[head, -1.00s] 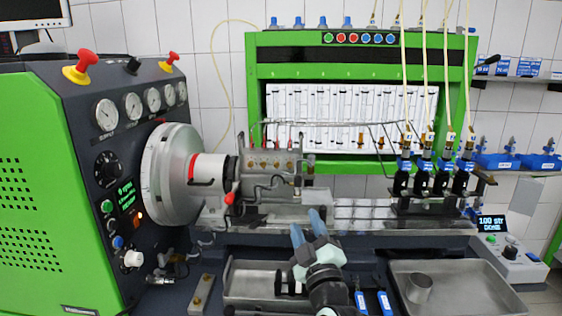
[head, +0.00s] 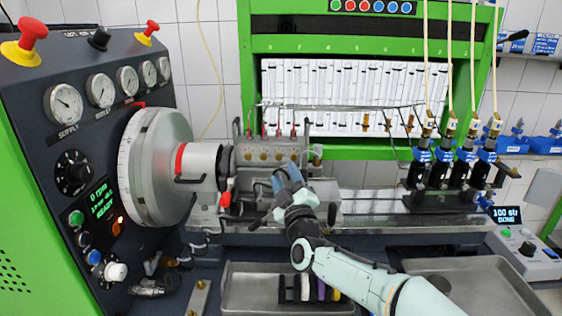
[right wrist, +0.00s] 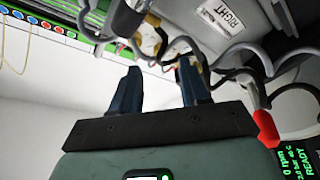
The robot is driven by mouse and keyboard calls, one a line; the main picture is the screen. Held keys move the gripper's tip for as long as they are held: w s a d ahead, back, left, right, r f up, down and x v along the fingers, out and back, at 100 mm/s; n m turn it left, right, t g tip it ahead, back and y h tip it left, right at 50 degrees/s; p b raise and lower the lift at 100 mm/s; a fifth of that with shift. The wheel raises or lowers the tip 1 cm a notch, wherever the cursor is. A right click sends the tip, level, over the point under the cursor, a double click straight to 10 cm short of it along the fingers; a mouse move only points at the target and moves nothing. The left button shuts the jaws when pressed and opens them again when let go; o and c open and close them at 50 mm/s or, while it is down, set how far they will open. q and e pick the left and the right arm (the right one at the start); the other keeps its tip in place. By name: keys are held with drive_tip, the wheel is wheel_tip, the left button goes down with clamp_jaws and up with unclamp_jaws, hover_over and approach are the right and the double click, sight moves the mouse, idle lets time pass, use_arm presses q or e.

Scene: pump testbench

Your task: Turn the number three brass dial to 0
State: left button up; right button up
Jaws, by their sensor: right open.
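The pump (head: 262,143) sits beside the large silver flywheel. A row of small brass dials shows on its front, and the third from the left (head: 278,156) is my best reading of number three. Its numbers and setting are too small to read. My right gripper (head: 287,174), with blue fingers, is just below and in front of the row. In the right wrist view its fingers (right wrist: 160,75) are apart with nothing between them. Brass parts and grey pipes show just beyond the fingertips there. My left gripper is not in view.
The flywheel (head: 158,165) and a red-tipped lever (head: 225,199) are left of my gripper. Curved grey pipes (right wrist: 180,45) run close to the fingertips. A metal tray (head: 240,292) with several small tools lies below. The injectors (head: 450,165) stand to the right.

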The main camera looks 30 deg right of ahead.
sight(279, 159)
drive_tip(key=shift+p+x, duration=0.45)
drive_tip(key=shift+x, duration=2.2)
clamp_jaws()
